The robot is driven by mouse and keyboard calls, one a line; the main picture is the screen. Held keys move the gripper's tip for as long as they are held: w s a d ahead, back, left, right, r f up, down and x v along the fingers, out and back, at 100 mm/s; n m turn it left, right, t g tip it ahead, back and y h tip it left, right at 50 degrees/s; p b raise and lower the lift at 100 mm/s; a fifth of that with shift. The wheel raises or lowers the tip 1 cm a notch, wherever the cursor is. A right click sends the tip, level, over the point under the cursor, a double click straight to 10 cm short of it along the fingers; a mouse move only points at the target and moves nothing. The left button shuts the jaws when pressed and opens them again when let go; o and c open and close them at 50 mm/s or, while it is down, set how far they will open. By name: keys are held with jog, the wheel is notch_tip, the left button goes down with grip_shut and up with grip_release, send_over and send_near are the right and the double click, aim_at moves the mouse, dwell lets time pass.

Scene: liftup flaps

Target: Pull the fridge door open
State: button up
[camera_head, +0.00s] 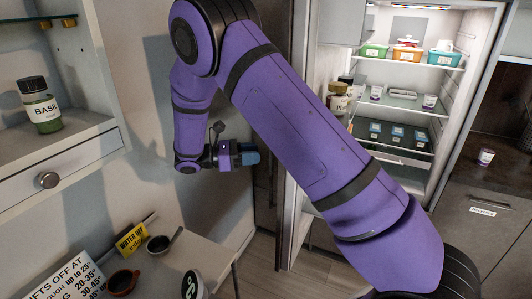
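The fridge (482,75) stands at the right, and its lit inside is in plain view. The fridge door (301,90) stands open at the left of the lit inside, seen nearly edge-on, with jars (340,100) on its inner shelf. My purple arm crosses the middle of the picture and hides part of the door and the lower fridge. My gripper (248,154) is to the left of the door, near its outer side. It is small and seen from the side, so I cannot tell its finger opening or whether it touches the door. No door handle shows clearly.
Food tubs (408,53) and small cups sit on the fridge shelves. A wall cabinet with a basil jar (40,105) is at the left. Below it, a table (190,248) holds bowls and signs. A dark counter with a small jar (486,157) is at the right.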

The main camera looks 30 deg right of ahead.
jog(key=shift+v, duration=2.5)
